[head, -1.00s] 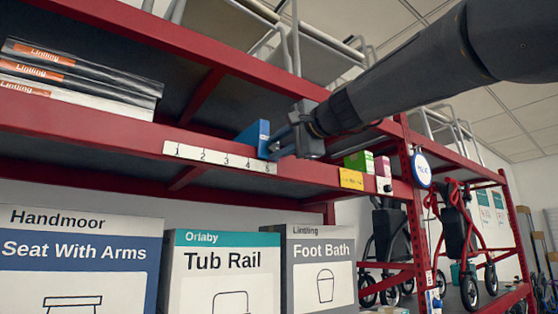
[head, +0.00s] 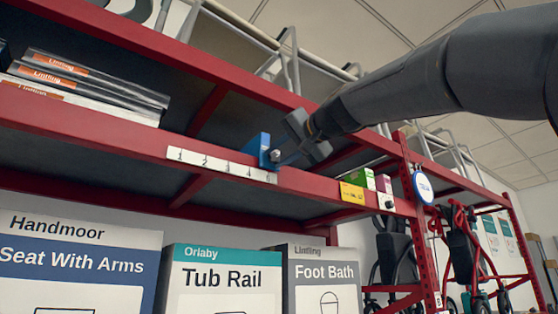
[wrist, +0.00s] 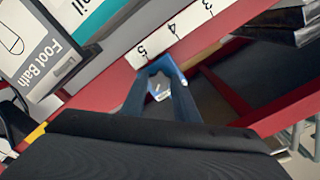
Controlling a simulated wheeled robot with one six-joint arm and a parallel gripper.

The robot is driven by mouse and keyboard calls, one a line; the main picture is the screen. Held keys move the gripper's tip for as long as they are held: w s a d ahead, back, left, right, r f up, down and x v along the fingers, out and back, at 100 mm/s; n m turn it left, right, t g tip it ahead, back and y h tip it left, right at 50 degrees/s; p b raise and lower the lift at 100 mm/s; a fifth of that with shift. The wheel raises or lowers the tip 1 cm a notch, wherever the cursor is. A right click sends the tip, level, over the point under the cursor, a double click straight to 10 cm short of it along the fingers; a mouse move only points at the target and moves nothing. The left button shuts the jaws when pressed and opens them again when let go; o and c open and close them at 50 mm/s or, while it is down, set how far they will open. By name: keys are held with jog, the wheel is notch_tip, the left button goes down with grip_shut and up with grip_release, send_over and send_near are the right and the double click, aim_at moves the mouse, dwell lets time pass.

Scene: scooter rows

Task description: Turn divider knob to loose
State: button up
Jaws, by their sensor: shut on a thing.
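The blue divider (head: 258,146) stands on the red shelf's front edge, at the 5 end of the white numbered strip (head: 205,161). Its small pale knob (head: 275,155) faces outward. My gripper (head: 282,158) reaches it from the upper right, its body tilted. The fingers are shut on the knob. Its marking is too small to read, and the fingers partly hide it.
Flat Linlling boxes (head: 85,90) lie on the shelf at left. A red upright (head: 423,220) stands further right. Large cartons stand below.

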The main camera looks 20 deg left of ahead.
jog(key=shift+f, duration=0.15)
dwell(0.3)
jog(key=o, duration=1.1)
jog(key=shift+c, duration=0.2)
jog(key=b+v, duration=0.2)
jog(key=v, duration=0.6)
jog(key=shift+b, duration=0.35)
jog(key=shift+a, duration=0.1)
